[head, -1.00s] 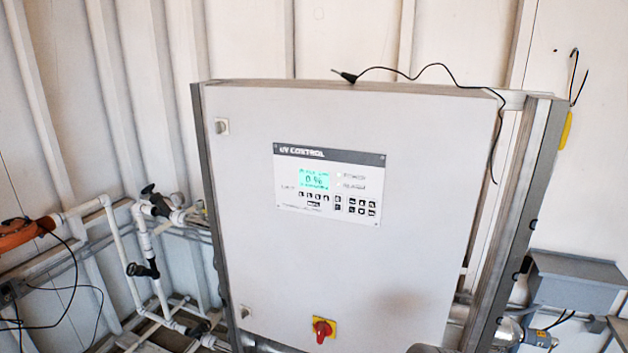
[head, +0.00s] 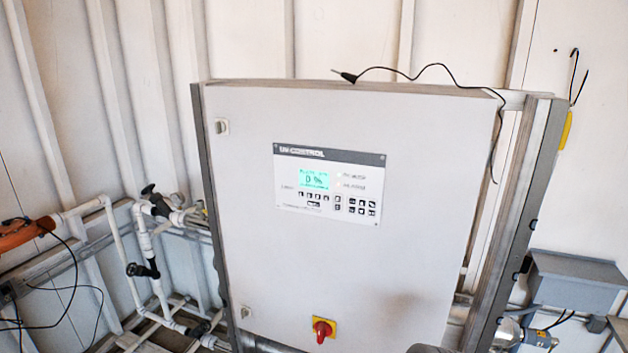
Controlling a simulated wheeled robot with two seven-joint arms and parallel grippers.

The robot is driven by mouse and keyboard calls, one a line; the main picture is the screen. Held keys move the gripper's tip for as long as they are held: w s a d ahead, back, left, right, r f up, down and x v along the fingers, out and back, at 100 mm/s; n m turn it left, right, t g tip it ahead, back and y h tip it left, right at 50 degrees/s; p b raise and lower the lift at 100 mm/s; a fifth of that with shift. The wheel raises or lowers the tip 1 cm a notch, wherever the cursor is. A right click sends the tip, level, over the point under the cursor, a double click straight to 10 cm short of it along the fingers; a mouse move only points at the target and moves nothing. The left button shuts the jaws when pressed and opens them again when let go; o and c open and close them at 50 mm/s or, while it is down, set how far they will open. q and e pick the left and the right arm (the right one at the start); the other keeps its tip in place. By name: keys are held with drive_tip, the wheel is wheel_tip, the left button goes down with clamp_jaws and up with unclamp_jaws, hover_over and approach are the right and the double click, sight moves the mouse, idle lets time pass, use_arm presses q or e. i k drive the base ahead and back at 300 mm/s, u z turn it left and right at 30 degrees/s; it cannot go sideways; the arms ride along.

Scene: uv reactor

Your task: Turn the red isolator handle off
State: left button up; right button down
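The red isolator handle (head: 322,330) sits on a yellow square plate (head: 332,321) low on the front of the light grey UV control cabinet (head: 400,250). The red grip looks roughly upright, but it is too small to read its exact switch position. The control panel (head: 283,163) above it has a lit green display (head: 314,180) that seems to read 0 %. Neither gripper can be made out in the head view. A dark rounded shape at the bottom edge, right of the handle, is cut off and I cannot tell what it is.
A black cable (head: 425,68) lies over the cabinet's top edge. A grey post (head: 520,215) stands along its right side. White pipes with black valves (head: 140,270) are at left. A grey box (head: 575,280) is at right. The cabinet's front around the handle looks clear.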

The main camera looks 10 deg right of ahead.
sight(323, 330)
drive_tip(key=k, duration=0.5)
drive_tip(key=u, duration=1.65)
drive_tip(key=i, duration=0.95)
drive_tip(key=z, duration=1.75)
